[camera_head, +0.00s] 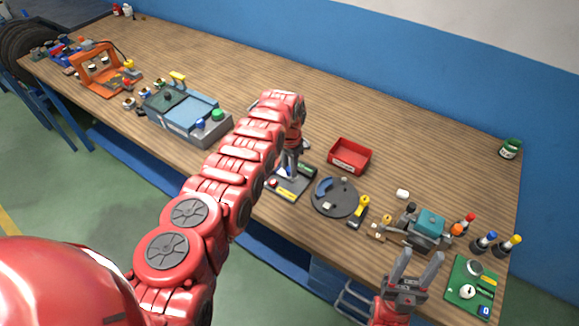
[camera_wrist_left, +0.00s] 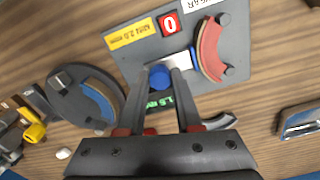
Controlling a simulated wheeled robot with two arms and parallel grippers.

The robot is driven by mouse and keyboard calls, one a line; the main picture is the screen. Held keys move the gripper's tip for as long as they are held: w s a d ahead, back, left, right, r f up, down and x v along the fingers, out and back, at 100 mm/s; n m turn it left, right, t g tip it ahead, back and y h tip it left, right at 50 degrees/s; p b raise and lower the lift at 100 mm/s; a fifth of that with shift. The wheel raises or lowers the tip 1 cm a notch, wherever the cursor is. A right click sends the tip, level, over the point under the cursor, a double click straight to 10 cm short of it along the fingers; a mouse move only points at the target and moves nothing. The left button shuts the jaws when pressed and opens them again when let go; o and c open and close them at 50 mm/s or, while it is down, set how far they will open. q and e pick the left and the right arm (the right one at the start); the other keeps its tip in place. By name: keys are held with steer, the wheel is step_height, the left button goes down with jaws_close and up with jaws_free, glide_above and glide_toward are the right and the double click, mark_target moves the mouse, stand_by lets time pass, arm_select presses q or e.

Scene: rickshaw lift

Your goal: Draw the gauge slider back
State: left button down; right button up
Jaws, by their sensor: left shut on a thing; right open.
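The wear gauge is a dark grey plate (camera_wrist_left: 125,68) with a yellow "MIN 2.0 mm" label, a red "0" tile and a red curved pad (camera_wrist_left: 210,50). It also shows in the head view (camera_head: 291,196), partly hidden by my left arm. A blue knob (camera_wrist_left: 160,77) sits beside a silver slider piece (camera_wrist_left: 178,62) near the pad. My left gripper (camera_wrist_left: 167,78) is shut on the blue knob. A green-lit readout (camera_wrist_left: 160,101) shows between the fingers, partly covered. My right gripper (camera_head: 420,262) is open and empty at the table's front right.
A round dark plate with a blue curved pad (camera_wrist_left: 97,100) lies beside the gauge. A red bin (camera_head: 349,156) stands behind. A teal-topped device (camera_head: 430,222), several bottles and a green board (camera_head: 470,285) are at the right.

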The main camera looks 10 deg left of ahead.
stand_by(0.5)
arm_select(q)
steer(key=shift+d+r, duration=0.15)
steer(key=d+p, duration=0.1)
steer(key=s+d+p, duration=0.1)
steer(key=d+p, duration=0.1)
steer(key=shift+s+r+p, duration=0.1)
steer(key=shift+s+p, duration=0.1)
steer(key=shift+p, duration=0.1)
steer(key=shift+d+f, duration=0.2)
steer(key=shift+d, duration=0.1)
steer(key=shift+f, duration=0.1)
steer(key=c, duration=1)
jaws_free()
steer(key=o, duration=0.4)
steer(key=shift+d, duration=0.1)
